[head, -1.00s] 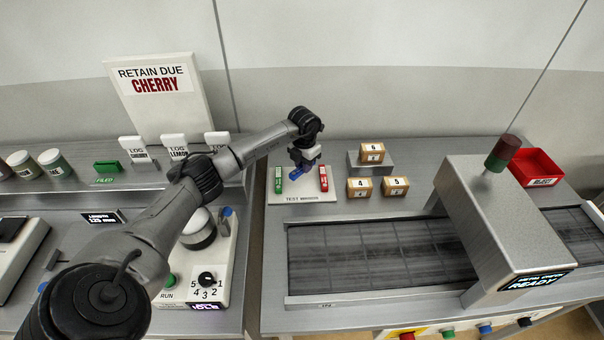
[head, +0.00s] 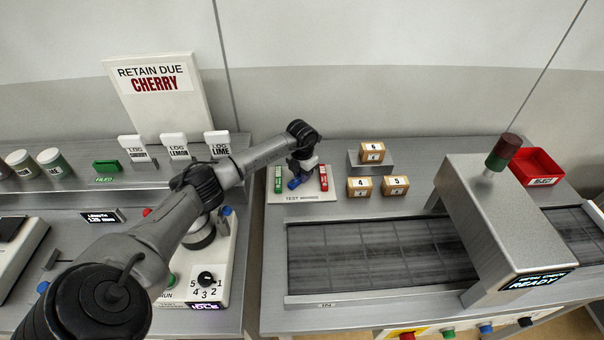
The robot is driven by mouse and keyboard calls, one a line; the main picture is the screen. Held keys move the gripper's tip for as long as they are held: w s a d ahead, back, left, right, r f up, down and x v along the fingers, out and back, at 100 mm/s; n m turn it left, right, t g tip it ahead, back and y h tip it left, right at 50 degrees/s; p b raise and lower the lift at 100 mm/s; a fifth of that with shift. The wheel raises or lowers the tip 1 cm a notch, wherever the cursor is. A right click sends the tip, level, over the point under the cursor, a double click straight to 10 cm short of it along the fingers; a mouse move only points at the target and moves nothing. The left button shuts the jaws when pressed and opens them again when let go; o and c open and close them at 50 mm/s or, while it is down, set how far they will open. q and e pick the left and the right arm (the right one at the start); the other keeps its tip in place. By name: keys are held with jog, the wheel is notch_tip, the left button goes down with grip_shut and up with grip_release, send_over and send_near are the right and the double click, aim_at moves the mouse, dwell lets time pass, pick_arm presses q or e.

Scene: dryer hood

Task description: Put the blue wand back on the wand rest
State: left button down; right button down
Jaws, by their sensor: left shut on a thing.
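The blue wand (head: 295,183) is at the white wand rest (head: 310,197), labelled TEST, between the green wand (head: 278,179) and the red wand (head: 323,177). My left gripper (head: 297,174) is shut on the blue wand from above, and the wrist hides part of it. I cannot tell whether the wand touches the rest. The green and red wands lie in place on the rest. My right gripper is not in view.
Numbered boxes (head: 360,187) stand just right of the rest, one on a grey block (head: 356,166). The conveyor belt (head: 370,255) runs in front, under a grey metal housing (head: 500,230). Log cards (head: 217,144) stand at the left.

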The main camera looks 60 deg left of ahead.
pick_arm(q)
jog(key=c, duration=1)
grip_release()
jog(key=shift+r, duration=0.2)
notch_tip(320, 180, up, 12)
jog(key=shift+f+p, duration=0.1)
jog(key=shift+p, duration=0.45)
